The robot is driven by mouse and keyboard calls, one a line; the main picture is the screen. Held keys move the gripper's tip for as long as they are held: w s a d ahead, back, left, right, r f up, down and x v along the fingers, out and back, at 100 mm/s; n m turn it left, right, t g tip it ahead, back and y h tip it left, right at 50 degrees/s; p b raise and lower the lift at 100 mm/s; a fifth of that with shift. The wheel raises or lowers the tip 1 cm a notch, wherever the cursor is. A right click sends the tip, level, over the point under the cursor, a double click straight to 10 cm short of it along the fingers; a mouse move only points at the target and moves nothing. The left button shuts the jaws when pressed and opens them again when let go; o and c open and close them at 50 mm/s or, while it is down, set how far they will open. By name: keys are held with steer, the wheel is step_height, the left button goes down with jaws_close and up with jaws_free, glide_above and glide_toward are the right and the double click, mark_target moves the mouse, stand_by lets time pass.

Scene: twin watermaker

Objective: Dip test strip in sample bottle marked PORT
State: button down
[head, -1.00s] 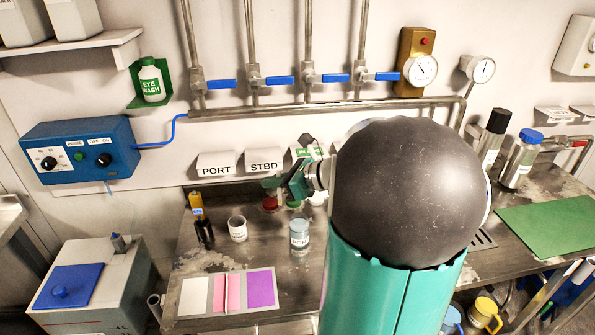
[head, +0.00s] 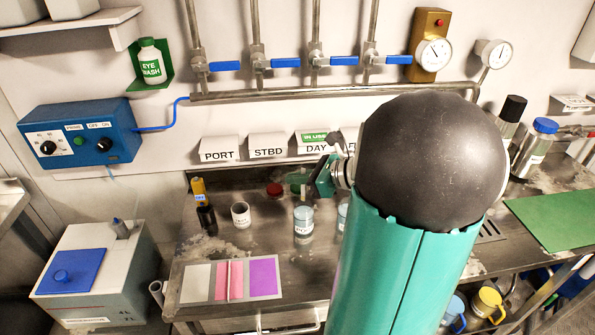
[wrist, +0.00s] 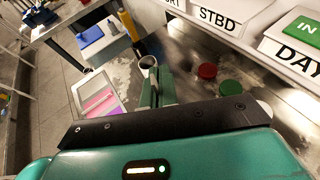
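A clear bottle with pale blue contents (head: 303,222) stands on the steel bench; its label is too small to read. A second similar bottle (head: 342,215) is partly hidden behind my arm. A white labelled cup (head: 241,215) stands to the left and shows beyond my fingers in the wrist view (wrist: 148,62). A thin pale strip-like line (head: 229,280) crosses the pink part of a colour card (head: 198,284). My gripper (head: 318,181) hangs above the back of the bench, right of the cup. In the wrist view its green fingers (wrist: 157,90) look close together, and no held object is clear.
PORT (head: 218,155), STBD (head: 268,152) and DAY (head: 316,148) signs line the back wall. Red (head: 274,189) and green (wrist: 230,88) caps lie near them. A yellow-black device (head: 202,205) stands left of the cup. Pipes run above.

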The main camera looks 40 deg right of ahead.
mark_target(298, 203)
steer(key=shift+s+f, duration=0.15)
steer(key=shift+f, duration=4.15)
step_height(298, 203, up, 11)
steer(key=shift+r, duration=0.2)
stand_by(0.6)
